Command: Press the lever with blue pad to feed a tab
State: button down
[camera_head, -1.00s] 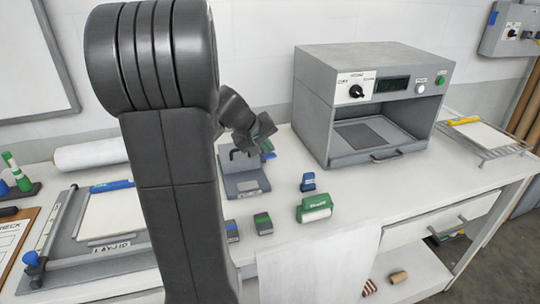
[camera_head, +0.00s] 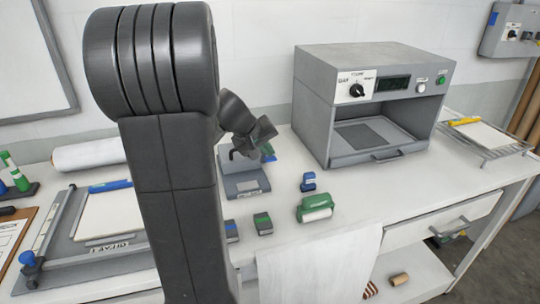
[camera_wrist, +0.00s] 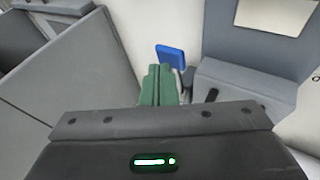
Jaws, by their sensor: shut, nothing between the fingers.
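The lever's blue pad (camera_wrist: 171,57) shows in the wrist view just beyond and right of the green fingertips of my gripper (camera_wrist: 158,72). The fingers are shut together and empty. I cannot tell whether they touch the pad. The grey tab dispenser (camera_wrist: 240,95) stands to the right of the fingers in that view, and the lever's lower part is largely hidden. In the head view the dispenser (camera_head: 245,184) sits on the bench, and my wrist covers its back. A bit of blue shows there beside my wrist.
A grey oven-like press (camera_head: 315,125) stands right of the dispenser. In front are a green roller (camera_head: 314,207), a small blue-topped block (camera_head: 308,182) and small pads (camera_head: 263,224). A layup board (camera_head: 110,215) lies left. A wire rack (camera_head: 490,143) stands far right.

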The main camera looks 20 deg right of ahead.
jog(key=shift+s+f+b, duration=0.2)
jog(key=shift+f+b, duration=0.4)
jog(key=shift+f, duration=0.05)
dwell(0.4)
jog(key=shift+r, duration=0.1)
dwell(0.5)
jog(key=shift+w+r+p, duration=0.25)
jog(key=shift+r+p, duration=0.35)
jog(key=shift+r, duration=0.25)
jog(key=shift+w+r+p, duration=0.2)
jog(key=shift+r+p, duration=0.4)
jog(key=shift+r, duration=0.25)
jog(key=shift+w+r+p, duration=0.2)
jog(key=shift+r+p, duration=0.4)
jog(key=shift+r, duration=0.2)
jog(key=shift+w+r+p, duration=0.25)
jog(key=shift+r+p, duration=0.35)
jog(key=shift+r, duration=0.2)
jog(key=shift+w+r+p, duration=0.2)
jog(key=shift+r+p, duration=0.4)
jog(key=shift+r, duration=0.2)
